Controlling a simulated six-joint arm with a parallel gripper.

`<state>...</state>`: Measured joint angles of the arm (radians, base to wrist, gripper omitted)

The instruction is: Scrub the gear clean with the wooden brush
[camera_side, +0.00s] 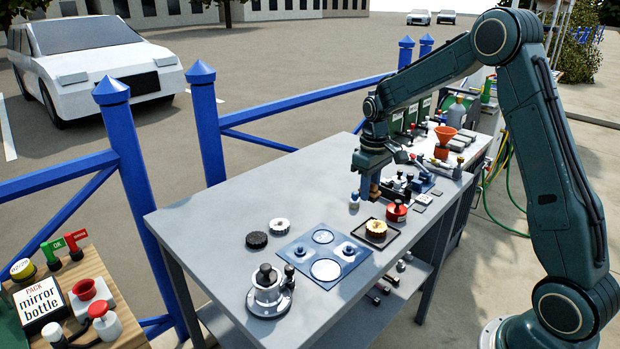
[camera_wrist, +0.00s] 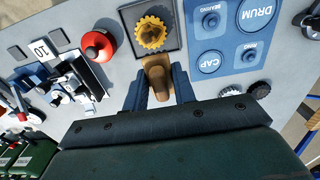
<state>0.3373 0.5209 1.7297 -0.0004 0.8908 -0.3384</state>
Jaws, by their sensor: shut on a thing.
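The gear (camera_side: 376,228) is a yellow toothed wheel with brown patches, lying on a dark square tray (camera_side: 392,238) on the grey table. In the wrist view the gear (camera_wrist: 151,33) sits just ahead of my gripper, on the same tray (camera_wrist: 172,13). My gripper (camera_wrist: 159,90) is shut on the wooden brush (camera_wrist: 157,73), a tan-brown block whose end points toward the gear. In the side view my gripper (camera_side: 370,192) is above the table, behind the gear, with the brush apart from it. The brush's bristles cannot be made out.
A blue mat (camera_side: 325,257) with marked circles lies left of the tray. A red round container (camera_side: 396,211) stands close to the tray's right. Black and pale round parts (camera_side: 257,240) lie farther left. A metal device (camera_side: 268,290) stands at the front edge. Small fixtures crowd the far right.

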